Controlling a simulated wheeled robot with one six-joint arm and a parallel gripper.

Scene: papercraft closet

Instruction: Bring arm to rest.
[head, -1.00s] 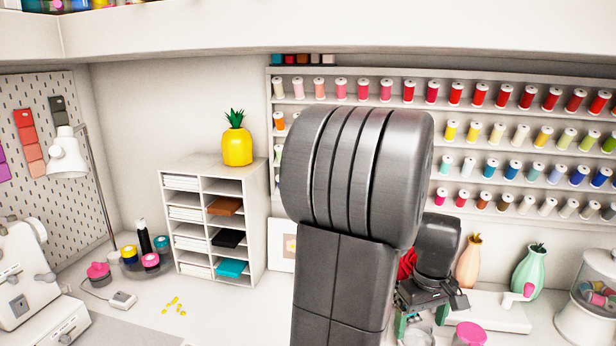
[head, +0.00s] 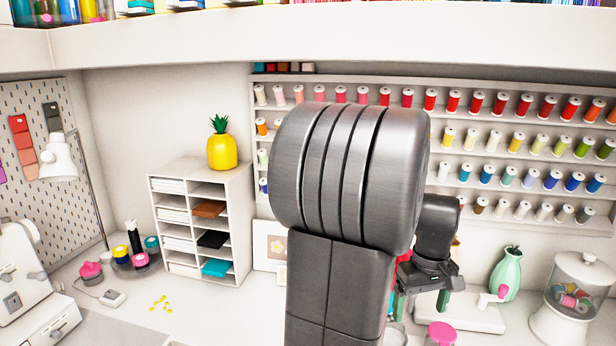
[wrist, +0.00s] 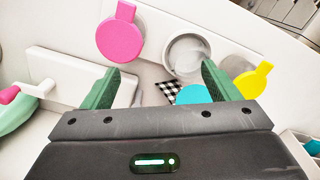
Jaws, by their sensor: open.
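My gripper (wrist: 161,78) is open, with its two green fingers apart and nothing between them in the wrist view. In the head view my dark arm stands upright in the middle. My gripper (head: 420,303) is partly hidden behind it, low over the desk. Below it in the wrist view are a pink-lidded jar (wrist: 120,38), a round clear container (wrist: 187,54), a yellow lid (wrist: 251,80) and a cyan lid (wrist: 193,94). A black-and-white checked piece (wrist: 168,88) lies near the cyan lid.
A green vase (head: 506,273) and a glass jar of spools (head: 578,298) stand at the right. Thread racks (head: 480,142) line the back wall. A white shelf unit (head: 243,220) and a sewing machine (head: 18,262) stand left. An overhead shelf (head: 300,38) crosses the top.

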